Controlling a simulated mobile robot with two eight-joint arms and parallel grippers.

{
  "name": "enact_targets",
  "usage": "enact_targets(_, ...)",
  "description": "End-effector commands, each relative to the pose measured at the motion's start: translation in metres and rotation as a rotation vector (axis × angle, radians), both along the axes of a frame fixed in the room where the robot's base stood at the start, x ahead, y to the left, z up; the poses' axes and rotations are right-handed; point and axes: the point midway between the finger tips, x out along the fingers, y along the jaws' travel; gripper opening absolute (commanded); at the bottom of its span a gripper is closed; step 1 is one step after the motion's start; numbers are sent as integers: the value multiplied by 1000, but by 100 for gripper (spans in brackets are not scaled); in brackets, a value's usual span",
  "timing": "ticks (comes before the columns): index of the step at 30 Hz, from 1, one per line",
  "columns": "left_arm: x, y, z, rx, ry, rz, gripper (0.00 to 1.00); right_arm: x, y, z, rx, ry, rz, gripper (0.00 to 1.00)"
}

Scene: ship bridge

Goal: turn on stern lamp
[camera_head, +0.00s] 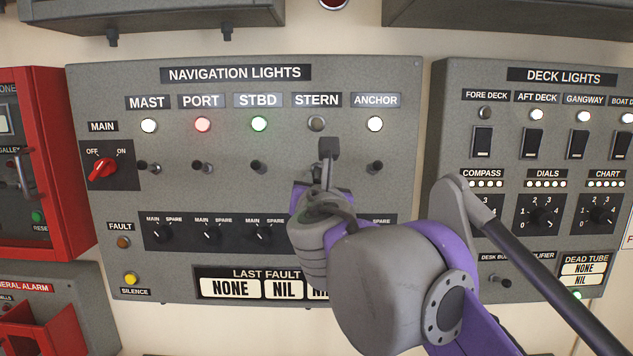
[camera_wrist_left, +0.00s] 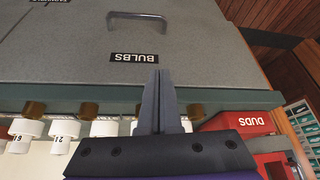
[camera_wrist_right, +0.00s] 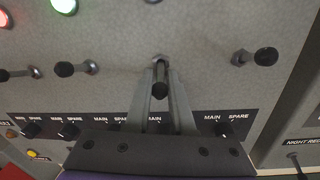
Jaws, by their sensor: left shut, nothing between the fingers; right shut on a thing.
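The stern lamp (camera_head: 317,124) under the STERN label on the navigation lights panel (camera_head: 240,100) is dull grey and unlit. My right gripper (camera_head: 328,150) is just below it and covers the stern switch in the head view. In the right wrist view, the stern toggle switch (camera_wrist_right: 160,80) has a dark rounded tip, and my right gripper (camera_wrist_right: 160,85) is shut on its lever. My left gripper (camera_wrist_left: 160,75) shows only in the left wrist view, shut and empty, in front of a grey drawer labelled BULBS (camera_wrist_left: 90,45).
The mast (camera_head: 148,125), port (camera_head: 203,124), starboard (camera_head: 259,123) and anchor (camera_head: 375,124) lamps are lit. The starboard toggle (camera_wrist_right: 75,69) and anchor toggle (camera_wrist_right: 255,57) flank my right gripper closely. A deck lights panel (camera_head: 540,100) is to the right. A red DUDS box (camera_wrist_left: 235,122) is near my left gripper.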

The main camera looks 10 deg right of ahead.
Motion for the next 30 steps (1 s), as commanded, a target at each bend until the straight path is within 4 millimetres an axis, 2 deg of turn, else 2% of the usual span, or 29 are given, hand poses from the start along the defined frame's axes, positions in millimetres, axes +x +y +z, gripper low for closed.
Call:
enact_targets(8,1,0,4,0,-3,0,0,0,0,3,9,39,1,0)
enact_targets(17,6,0,19,0,-12,0,0,-2,1,11,42,196,1,0)
enact_targets(30,25,0,62,0,-47,0,0,-1,0,27,102,490,0,0)
